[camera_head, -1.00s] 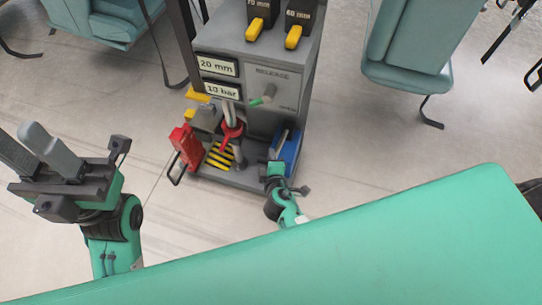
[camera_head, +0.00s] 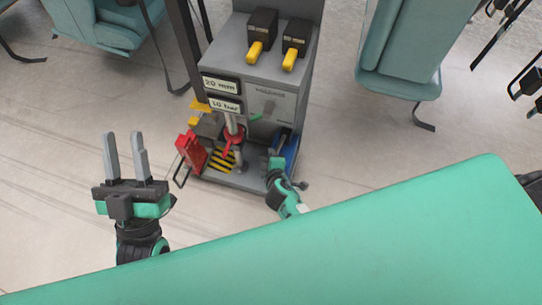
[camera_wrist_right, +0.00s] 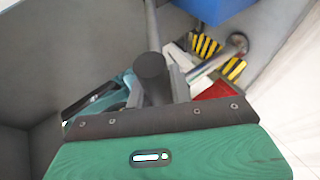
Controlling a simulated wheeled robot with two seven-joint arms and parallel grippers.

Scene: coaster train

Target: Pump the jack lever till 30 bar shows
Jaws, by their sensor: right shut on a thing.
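The grey jack cabinet (camera_head: 262,80) stands in the upper middle of the head view. Its upper display (camera_head: 221,85) reads 20 mm and its pressure display (camera_head: 225,104) reads 10 bar. My right gripper (camera_head: 277,163) is low at the cabinet's right side, by a blue box. In the right wrist view it is shut on the dark grip of the jack lever (camera_wrist_right: 151,67), whose grey rod runs up the picture; the jaws are partly hidden. My left gripper (camera_head: 125,157) is open and empty, fingers up, left of the cabinet.
A red can (camera_head: 192,151) stands left of the cabinet's base, near a red collar (camera_head: 233,137) and yellow-black stripes (camera_head: 222,160). The blue box (camera_wrist_right: 211,8) is close to my right gripper. Two yellow-handled levers (camera_head: 255,50) top the cabinet. Teal seats (camera_head: 401,55) stand behind.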

